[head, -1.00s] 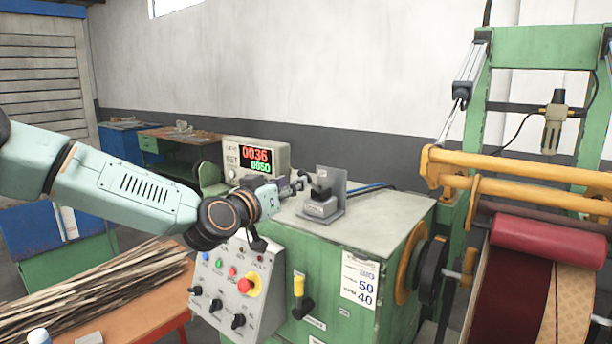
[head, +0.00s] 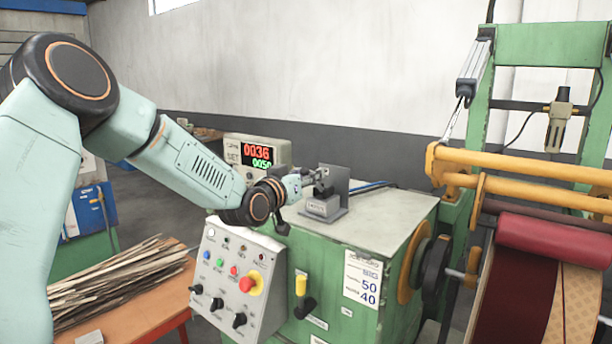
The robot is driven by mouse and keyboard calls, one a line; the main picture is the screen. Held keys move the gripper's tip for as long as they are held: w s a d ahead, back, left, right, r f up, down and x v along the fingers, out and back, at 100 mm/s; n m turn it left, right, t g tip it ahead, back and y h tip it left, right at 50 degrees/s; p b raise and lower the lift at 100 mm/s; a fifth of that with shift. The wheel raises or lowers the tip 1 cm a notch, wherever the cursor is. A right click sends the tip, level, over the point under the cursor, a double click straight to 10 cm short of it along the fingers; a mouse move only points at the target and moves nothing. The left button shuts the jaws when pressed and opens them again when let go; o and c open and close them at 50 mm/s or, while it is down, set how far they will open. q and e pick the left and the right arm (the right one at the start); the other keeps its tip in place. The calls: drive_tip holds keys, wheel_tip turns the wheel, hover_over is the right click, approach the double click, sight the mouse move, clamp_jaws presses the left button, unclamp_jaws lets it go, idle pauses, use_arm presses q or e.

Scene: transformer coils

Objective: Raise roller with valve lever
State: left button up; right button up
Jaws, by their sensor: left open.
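The valve (head: 322,207) is a small grey block on an upright grey metal bracket, on top of the green machine cabinet. Its dark lever (head: 321,188) stands at the block's upper part and is partly hidden by my gripper. My left gripper (head: 318,176) is open with its tips at the lever; I cannot tell whether they touch it. The red roller (head: 552,240) is at the right, lying against the wound coil (head: 510,290) below the yellow bars. My right gripper is not in view.
A control panel (head: 236,272) with knobs and a red emergency button is on the cabinet's front left. A display (head: 257,154) stands behind my forearm. Yellow bars (head: 520,165) cross the green frame. The cabinet top right of the valve (head: 385,215) is clear.

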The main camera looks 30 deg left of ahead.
use_arm(q)
drive_tip(key=shift+w+f, duration=0.15)
drive_tip(key=shift+w, duration=0.05)
drive_tip(key=shift+d, duration=0.15)
drive_tip(key=shift+c, duration=0.7)
drive_tip(key=shift+s+r, duration=0.45)
drive_tip(key=shift+s, duration=0.25)
drive_tip(key=c, duration=0.4)
drive_tip(key=shift+w+f, duration=0.1)
clamp_jaws()
drive_tip(key=shift+w, duration=0.1)
drive_tip(key=shift+f, duration=0.15)
